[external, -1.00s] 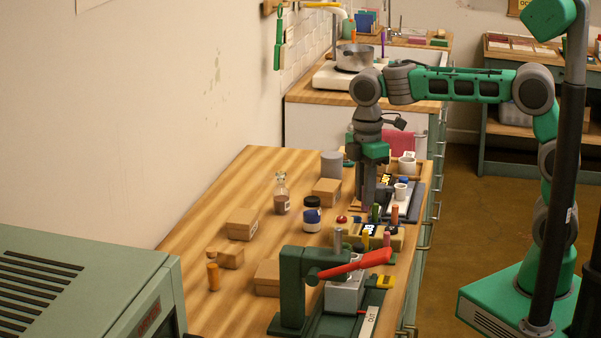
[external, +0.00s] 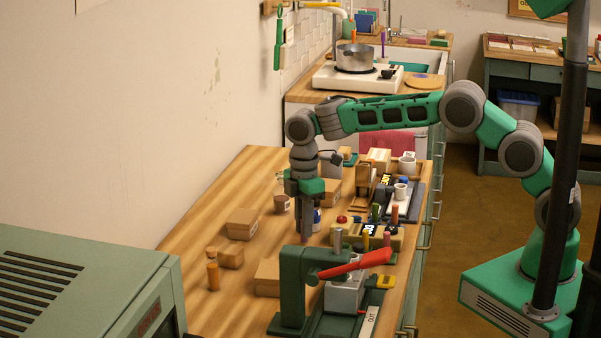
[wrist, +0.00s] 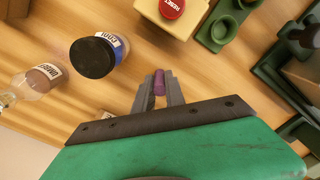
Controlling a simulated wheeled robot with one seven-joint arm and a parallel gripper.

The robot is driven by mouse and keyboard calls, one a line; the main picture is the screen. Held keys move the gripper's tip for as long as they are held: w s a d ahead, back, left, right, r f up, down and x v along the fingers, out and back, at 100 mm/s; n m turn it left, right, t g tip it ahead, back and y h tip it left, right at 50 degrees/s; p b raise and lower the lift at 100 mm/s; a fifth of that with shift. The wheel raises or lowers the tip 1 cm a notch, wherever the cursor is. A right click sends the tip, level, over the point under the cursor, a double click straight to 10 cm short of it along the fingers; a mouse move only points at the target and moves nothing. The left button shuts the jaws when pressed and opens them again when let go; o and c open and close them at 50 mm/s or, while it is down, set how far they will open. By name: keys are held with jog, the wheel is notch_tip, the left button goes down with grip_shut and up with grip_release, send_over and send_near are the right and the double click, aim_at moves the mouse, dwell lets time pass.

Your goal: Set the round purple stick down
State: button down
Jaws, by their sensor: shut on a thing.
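The round purple stick (wrist: 159,82) is between the fingertips of my gripper (wrist: 160,90) in the wrist view. My gripper is shut on it, and its end points toward the wooden table. In the external view my gripper (external: 305,232) is low over the table (external: 215,290), behind the green press. The stick cannot be made out there. I cannot tell whether the stick touches the table.
A dark-lidded jar (wrist: 92,57) and a glass bottle (wrist: 38,82) stand left of my gripper in the wrist view. A yellow box with a red button (wrist: 172,8) is above it. The green press with a red lever (external: 355,264) stands in front in the external view.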

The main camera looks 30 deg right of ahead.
jog(key=shift+f, duration=0.4)
jog(key=c, duration=1.4)
grip_release()
